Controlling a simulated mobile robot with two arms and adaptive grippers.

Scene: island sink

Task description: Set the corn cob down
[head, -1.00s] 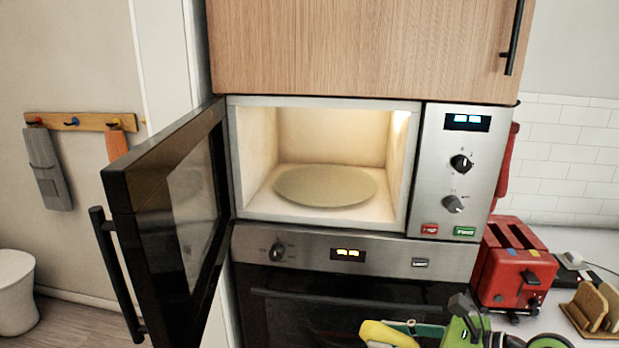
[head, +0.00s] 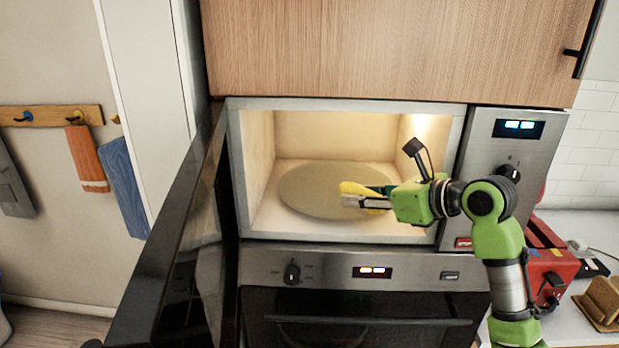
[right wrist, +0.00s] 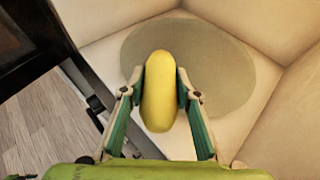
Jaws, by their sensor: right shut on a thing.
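The yellow corn cob (head: 352,188) is held by my right gripper (head: 366,197), which reaches in from the right at the mouth of the open microwave (head: 233,170). In the right wrist view, the corn cob (right wrist: 159,92) lies between the two fingers of my right gripper (right wrist: 160,100), which are shut on it. The round plate (head: 308,190) sits on the microwave floor. In the wrist view the cob overlaps the near left part of the plate (right wrist: 225,75). I cannot tell the exact height of the cob above the plate. My left gripper is not in view.
The microwave door (head: 180,230) stands open on the left. The microwave control panel (head: 515,160) is close to my right arm. A red toaster (head: 552,275) stands on the counter at right. An oven (head: 350,315) is below, a wooden cabinet (head: 390,50) above.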

